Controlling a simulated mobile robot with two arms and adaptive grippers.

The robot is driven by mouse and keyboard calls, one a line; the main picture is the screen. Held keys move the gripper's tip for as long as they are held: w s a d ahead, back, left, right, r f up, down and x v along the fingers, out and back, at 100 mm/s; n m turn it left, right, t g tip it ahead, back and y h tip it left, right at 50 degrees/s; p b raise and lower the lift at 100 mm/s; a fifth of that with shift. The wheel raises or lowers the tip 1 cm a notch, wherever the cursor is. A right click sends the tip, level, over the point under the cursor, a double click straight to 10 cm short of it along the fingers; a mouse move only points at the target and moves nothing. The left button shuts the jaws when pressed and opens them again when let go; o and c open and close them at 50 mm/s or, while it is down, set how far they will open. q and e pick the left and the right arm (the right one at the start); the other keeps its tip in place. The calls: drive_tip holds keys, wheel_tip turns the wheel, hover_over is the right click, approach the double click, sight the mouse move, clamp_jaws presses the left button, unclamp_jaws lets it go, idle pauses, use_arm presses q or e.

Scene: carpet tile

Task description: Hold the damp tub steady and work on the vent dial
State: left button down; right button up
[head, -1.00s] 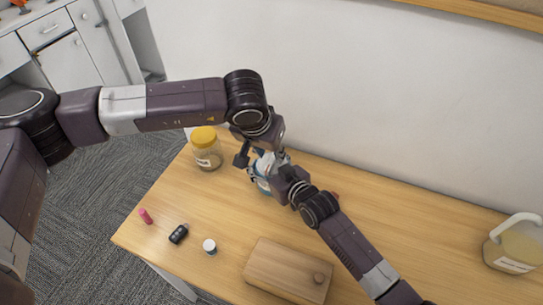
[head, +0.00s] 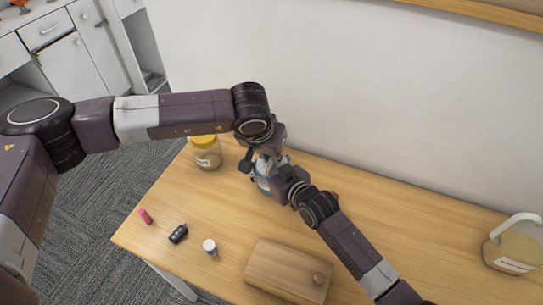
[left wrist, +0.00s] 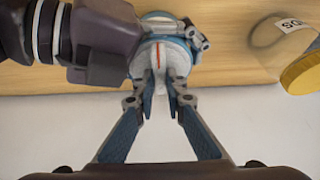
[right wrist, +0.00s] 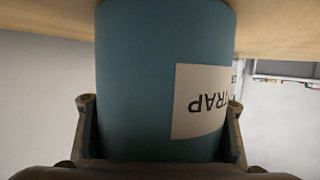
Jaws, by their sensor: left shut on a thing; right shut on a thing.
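The damp tub (head: 263,184) is a blue tub with a pale label, upright near the back of the wooden table and partly hidden by my grippers. In the right wrist view its blue side (right wrist: 145,80) fills the space between the fingers, with a label reading "TRAP" upside down. My right gripper (right wrist: 160,125) is shut around the tub's body. The vent dial (left wrist: 158,55) is white with a red line, inside a blue rim on the tub's top. My left gripper (left wrist: 160,103) is shut on the dial's raised middle from above.
A yellow-lidded jar (head: 206,155) stands left of the tub. A pink stick (head: 146,216), a black key fob (head: 178,234) and a small white-capped bottle (head: 210,247) lie toward the front left. A wooden box (head: 287,271) is in front; a handled jug (head: 515,245) stands far right.

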use_arm(q)
drive_tip(key=shift+n, duration=0.4)
drive_tip(key=n, duration=0.1)
drive_tip(key=n+y, duration=0.1)
drive_tip(key=n, duration=0.1)
drive_tip(key=n+y, duration=0.1)
drive_tip(key=n, duration=0.1)
drive_tip(key=shift+d+t, duration=0.25)
drive_tip(key=shift+t, duration=0.05)
drive_tip(key=n+y, duration=0.1)
drive_tip(key=n, duration=0.1)
drive_tip(key=n+y, duration=0.1)
drive_tip(key=n, duration=0.2)
drive_tip(key=shift+d+g, duration=0.15)
drive_tip(key=shift+g, duration=0.25)
drive_tip(key=shift+d+n, duration=0.1)
drive_tip(key=shift+n, duration=0.6)
drive_tip(key=c, duration=2.1)
unclamp_jaws()
drive_tip(key=shift+o, duration=0.7)
drive_tip(key=shift+y, duration=0.3)
drive_tip(key=v, duration=1.2)
drive_tip(key=shift+w, duration=0.15)
